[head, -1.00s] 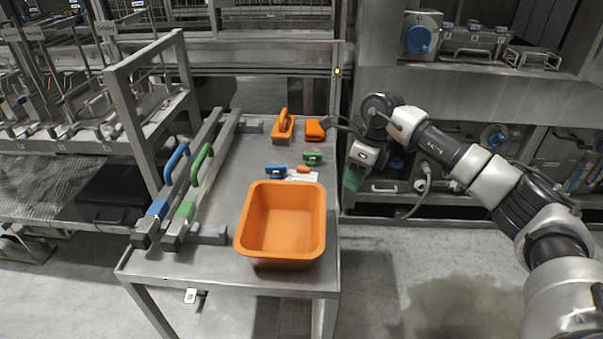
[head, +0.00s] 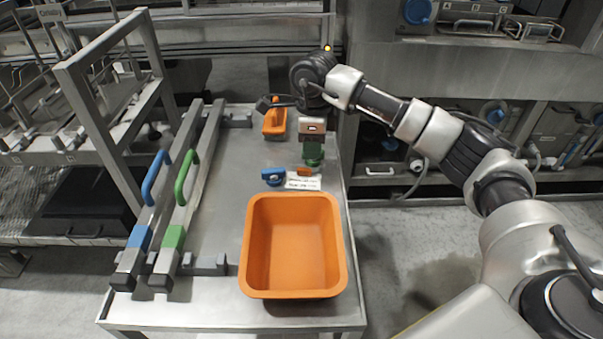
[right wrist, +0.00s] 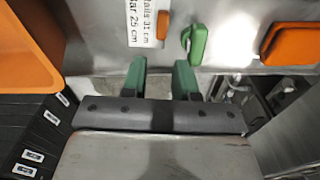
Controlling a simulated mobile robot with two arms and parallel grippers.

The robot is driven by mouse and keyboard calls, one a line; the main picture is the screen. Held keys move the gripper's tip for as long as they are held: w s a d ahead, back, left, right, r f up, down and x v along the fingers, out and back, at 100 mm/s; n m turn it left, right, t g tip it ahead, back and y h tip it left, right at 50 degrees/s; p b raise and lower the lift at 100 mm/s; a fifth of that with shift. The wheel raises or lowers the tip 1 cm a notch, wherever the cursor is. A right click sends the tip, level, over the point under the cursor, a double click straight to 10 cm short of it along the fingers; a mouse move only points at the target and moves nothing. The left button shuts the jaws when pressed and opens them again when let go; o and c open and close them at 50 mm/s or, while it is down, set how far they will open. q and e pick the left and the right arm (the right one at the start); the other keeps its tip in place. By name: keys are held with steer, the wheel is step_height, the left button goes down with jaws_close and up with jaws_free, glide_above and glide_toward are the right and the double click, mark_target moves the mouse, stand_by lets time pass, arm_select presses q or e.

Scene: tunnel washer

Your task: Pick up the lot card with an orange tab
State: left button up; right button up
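The lot card (head: 303,184) is a small white printed card with an orange tab (head: 305,171) at its far edge. It lies flat on the metal table, behind the orange bin. In the right wrist view the card (right wrist: 142,22) is at the top, its orange tab (right wrist: 162,24) on its right side. My right gripper (right wrist: 160,74) has two green fingers, apart with nothing between them. In the head view the right gripper (head: 312,152) is over the table, just beyond the card. My left gripper is not in view.
An orange bin (head: 341,245) stands in front of the card. A blue piece (head: 273,177) lies left of it, and a green piece (right wrist: 194,40) lies near the gripper. An orange-handled tool (head: 274,122) is farther back. Bars with blue and green handles lie at left.

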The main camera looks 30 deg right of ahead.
mark_target(308, 169)
steer(key=shift+s+f, duration=0.1)
steer(key=shift+f, duration=0.7)
steer(key=shift+w+a+f, duration=0.2)
steer(key=shift+f, duration=0.4)
steer(key=f, duration=0.4)
steer(key=shift+w+a+f, duration=0.1)
steer(key=shift+w+a, duration=0.1)
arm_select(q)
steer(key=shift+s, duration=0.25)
arm_select(e)
jaws_close()
